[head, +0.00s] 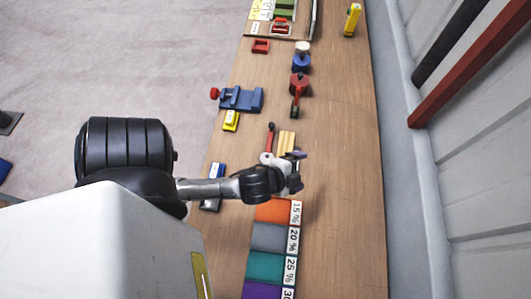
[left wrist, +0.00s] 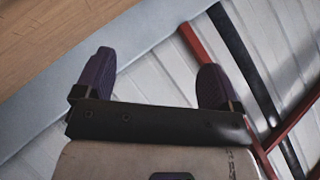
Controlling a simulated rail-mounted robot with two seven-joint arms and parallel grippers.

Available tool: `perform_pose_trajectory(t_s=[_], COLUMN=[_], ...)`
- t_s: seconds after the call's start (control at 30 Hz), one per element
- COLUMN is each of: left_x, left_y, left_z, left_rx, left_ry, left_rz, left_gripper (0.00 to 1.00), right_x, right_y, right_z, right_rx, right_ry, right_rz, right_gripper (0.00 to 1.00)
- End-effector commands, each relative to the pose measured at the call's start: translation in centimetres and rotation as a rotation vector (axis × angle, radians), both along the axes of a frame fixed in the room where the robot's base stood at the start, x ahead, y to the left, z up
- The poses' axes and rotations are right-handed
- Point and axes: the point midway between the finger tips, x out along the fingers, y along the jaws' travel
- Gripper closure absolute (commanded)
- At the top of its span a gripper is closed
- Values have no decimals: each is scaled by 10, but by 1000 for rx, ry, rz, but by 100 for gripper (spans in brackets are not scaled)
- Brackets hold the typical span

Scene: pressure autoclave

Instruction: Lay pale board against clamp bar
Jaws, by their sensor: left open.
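Pale boards (head: 287,141), two narrow strips side by side, lie on the wooden bench in the head view, just beyond my left gripper (head: 297,170). A red bar with a dark knob (head: 270,137) lies left of them. It may be the clamp bar, but I cannot tell for sure. My left gripper is above the bench, and its wrist hides what lies directly beneath. In the left wrist view its dark purple fingers (left wrist: 155,78) are wide apart with nothing between them. That view shows no board. My right gripper is not in view.
A blue vise (head: 241,98) and a yellow block (head: 231,120) are farther left. Coloured, labelled pads (head: 270,238) lie nearer.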

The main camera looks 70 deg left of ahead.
Motion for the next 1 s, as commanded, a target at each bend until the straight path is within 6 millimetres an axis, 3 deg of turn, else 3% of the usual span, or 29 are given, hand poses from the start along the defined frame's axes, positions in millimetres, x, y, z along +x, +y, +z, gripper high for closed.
perform_pose_trajectory(t_s=[0.1, 0.2, 0.4, 0.57, 1.0], left_x=[-40, -68, -105, -114, -114], left_y=[-15, -29, -50, -56, -56], left_z=[-29, -43, -54, -55, -55], left_rx=[-249, -397, -552, -586, -585], left_ry=[215, 366, 555, 606, 606], left_rz=[152, 244, 345, 368, 367], left_gripper=[11, 11, 11, 11, 11], right_x=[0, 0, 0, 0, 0], right_y=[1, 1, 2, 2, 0], right_z=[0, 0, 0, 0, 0], right_rx=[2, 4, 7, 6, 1], right_ry=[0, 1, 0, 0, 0], right_rz=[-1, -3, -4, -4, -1], right_gripper=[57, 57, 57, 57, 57])
